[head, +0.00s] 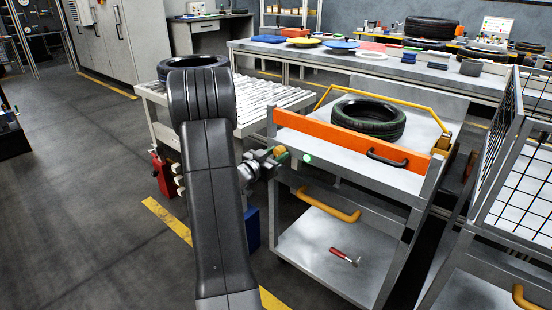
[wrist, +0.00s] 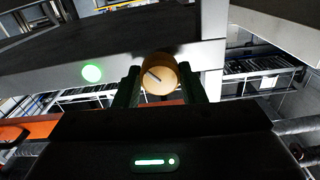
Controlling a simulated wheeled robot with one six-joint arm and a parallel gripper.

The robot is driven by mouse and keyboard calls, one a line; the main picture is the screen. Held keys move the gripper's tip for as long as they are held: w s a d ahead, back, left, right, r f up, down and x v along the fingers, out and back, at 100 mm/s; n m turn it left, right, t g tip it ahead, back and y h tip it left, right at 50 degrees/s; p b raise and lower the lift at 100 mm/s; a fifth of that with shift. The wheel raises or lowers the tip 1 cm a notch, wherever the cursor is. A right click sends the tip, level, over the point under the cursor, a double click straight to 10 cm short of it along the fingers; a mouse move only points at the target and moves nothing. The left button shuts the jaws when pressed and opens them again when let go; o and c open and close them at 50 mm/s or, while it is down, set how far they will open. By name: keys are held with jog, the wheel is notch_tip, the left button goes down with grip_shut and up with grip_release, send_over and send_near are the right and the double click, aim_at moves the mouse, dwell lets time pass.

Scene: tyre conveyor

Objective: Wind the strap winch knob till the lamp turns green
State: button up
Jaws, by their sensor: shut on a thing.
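The winch knob (wrist: 158,76) is a round tan knob with a dark mark line on its face. In the wrist view it sits between the two dark fingers of my gripper (wrist: 160,88), which are shut on it. The lamp (wrist: 92,72) glows green to the left of the knob. In the head view the lamp (head: 307,158) shows as a green spot on the cart's front rail. My gripper (head: 277,157) is at the cart's left front corner there, and a small yellowish bit of the knob (head: 282,155) shows.
A tyre (head: 368,118) lies on the cart top (head: 410,178) behind the orange strap. Another tyre (head: 192,65) lies on the roller conveyor (head: 275,98) behind my arm. A wire cage (head: 530,190) stands close on the right. The floor at left is clear.

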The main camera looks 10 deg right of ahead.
jog(key=m+b, duration=0.1)
jog(key=m, duration=0.1)
jog(key=m+b, duration=0.2)
jog(key=m, duration=0.1)
jog(key=shift+f+m, duration=0.2)
jog(key=shift+m, duration=0.1)
jog(key=shift+r+m+b, duration=0.1)
jog(key=shift+m+b, duration=1.4)
jog(key=shift+m, duration=0.4)
jog(key=o, duration=1)
jog(key=shift+a+r, duration=0.1)
jog(key=p+v, duration=0.3)
jog(key=v, duration=1)
jog(key=shift+s+a, duration=0.25)
